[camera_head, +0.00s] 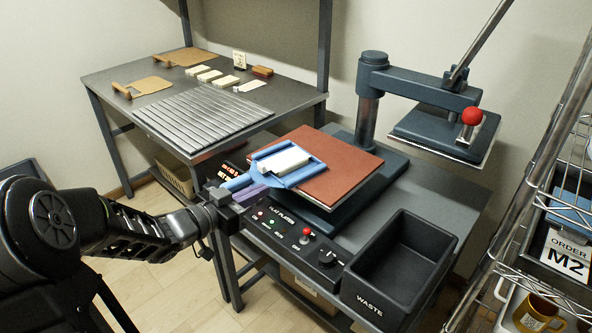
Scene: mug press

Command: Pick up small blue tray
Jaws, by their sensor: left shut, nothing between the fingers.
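A small blue tray (263,167) with raised edges lies on the red-brown pad of the press, near its front left part. A white block (286,160) sits in it. My left gripper (254,187) comes in from the left, in front of the tray. Its fingers are shut and empty, close to the tray's front left edge. Whether they touch the tray I cannot tell. My right gripper is not in view.
A control panel (290,233) and black waste bin (400,270) are in front. A wire rack with mugs (535,315) is at right; a slatted table (205,118) is at back left.

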